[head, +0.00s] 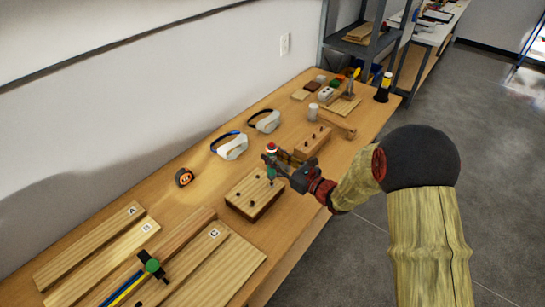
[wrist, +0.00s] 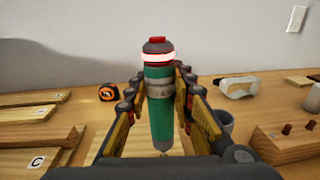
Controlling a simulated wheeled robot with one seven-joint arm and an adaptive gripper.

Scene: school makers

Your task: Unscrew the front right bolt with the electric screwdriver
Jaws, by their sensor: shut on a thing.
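My gripper (head: 273,163) is shut on the electric screwdriver (wrist: 158,110), a green cylinder with a grey band and a red and white top. It stands upright between the fingers. In the head view the screwdriver (head: 271,149) is over the far right part of a wooden block (head: 243,207) on the bench. Small dark bolts (head: 251,205) show on the block's top. The screwdriver's tip is small and partly blurred, so I cannot tell whether it touches a bolt. In the wrist view the block is mostly hidden behind the gripper and screwdriver.
The wooden bench (head: 205,190) runs along the wall. A tape measure (head: 184,177), safety goggles (head: 232,146) and another pegged wooden block (head: 312,141) stand around the wooden block.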

